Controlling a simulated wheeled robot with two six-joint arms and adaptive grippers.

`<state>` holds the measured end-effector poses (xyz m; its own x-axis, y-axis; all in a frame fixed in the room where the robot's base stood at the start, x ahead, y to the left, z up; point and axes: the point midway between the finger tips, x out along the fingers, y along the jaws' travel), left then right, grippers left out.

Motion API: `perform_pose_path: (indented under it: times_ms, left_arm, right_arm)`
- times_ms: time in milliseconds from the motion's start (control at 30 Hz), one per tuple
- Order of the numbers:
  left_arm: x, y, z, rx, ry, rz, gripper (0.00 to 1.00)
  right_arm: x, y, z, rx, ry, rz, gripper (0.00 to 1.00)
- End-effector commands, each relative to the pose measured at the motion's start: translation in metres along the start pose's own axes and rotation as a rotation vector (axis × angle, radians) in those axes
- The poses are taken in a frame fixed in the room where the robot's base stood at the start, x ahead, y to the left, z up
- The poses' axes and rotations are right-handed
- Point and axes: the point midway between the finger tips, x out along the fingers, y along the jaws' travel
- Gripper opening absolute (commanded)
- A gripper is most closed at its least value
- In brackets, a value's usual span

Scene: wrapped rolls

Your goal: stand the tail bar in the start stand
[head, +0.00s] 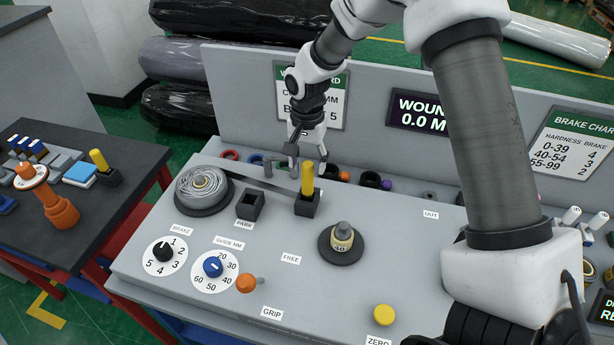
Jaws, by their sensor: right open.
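A yellow bar (307,178) stands upright in a small black square stand (307,207) on the grey bench. A grey strip (265,184) runs from the wound roll (202,188) toward this bar. I cannot tell from its looks whether it is the tail bar. Another black stand (250,206), above the PARK label, looks empty. A second yellow bar (98,159) stands in a black holder (109,177) on the left table. My right gripper (308,158) is open at the top of the bench's yellow bar, its fingers pointing down. My left gripper is not in view.
A spindle (342,236) on a dark disc stands right of the bar. Two dials (165,252) (213,267), an orange knob (246,283) and a yellow button (384,315) are in front. Coloured rings (370,180) line the back panel (240,95). The bench around the FREE label is clear.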

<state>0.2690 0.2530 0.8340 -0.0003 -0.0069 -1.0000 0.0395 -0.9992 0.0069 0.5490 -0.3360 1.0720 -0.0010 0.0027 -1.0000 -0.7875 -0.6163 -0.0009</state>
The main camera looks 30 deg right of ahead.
Motion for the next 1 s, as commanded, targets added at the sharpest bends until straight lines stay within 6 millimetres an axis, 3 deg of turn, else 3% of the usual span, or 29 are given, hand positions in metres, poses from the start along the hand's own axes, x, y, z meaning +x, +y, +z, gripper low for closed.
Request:
perform_pose_path:
  times_ms: [100, 300, 1000]
  left_arm:
    - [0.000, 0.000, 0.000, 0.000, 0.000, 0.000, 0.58]
    - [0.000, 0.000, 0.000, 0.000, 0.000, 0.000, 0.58]
    - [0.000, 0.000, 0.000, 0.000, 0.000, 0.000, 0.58]
  right_arm:
    - [-0.029, -0.001, 0.000, 0.001, 0.002, -0.003, 0.59]
    - [-0.050, 0.000, 0.000, -0.001, -0.001, 0.001, 0.59]
    - [-0.050, 0.000, 0.000, 0.000, -0.001, 0.001, 0.59]
